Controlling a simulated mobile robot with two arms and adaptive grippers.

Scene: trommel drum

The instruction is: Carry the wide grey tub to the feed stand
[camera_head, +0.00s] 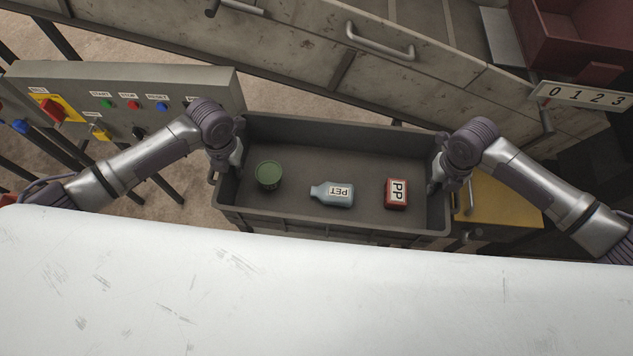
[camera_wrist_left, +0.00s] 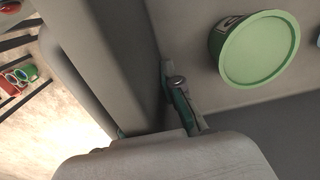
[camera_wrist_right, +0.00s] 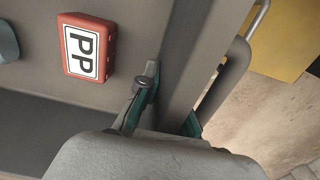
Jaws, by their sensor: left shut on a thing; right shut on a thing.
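The wide grey tub (camera_head: 330,225) is in the middle of the head view, held between my two arms. It holds a green round container (camera_head: 268,176), a pale blue bottle marked PET (camera_head: 332,194) and a red block marked PP (camera_head: 396,193). My left gripper (camera_head: 236,165) is shut on the tub's left end wall; in the left wrist view its finger (camera_wrist_left: 180,100) lies inside the wall beside the green lid. My right gripper (camera_head: 436,180) is shut on the right end wall; in the right wrist view its fingers (camera_wrist_right: 165,110) straddle the wall near the tub's handle.
A control panel (camera_head: 150,85) with buttons stands at the left. A worn grey machine side with handles (camera_head: 375,42) runs behind the tub. A yellow surface (camera_head: 505,200) lies right of the tub, and a dark red bin (camera_head: 575,40) stands at the upper right with a number strip (camera_head: 585,96).

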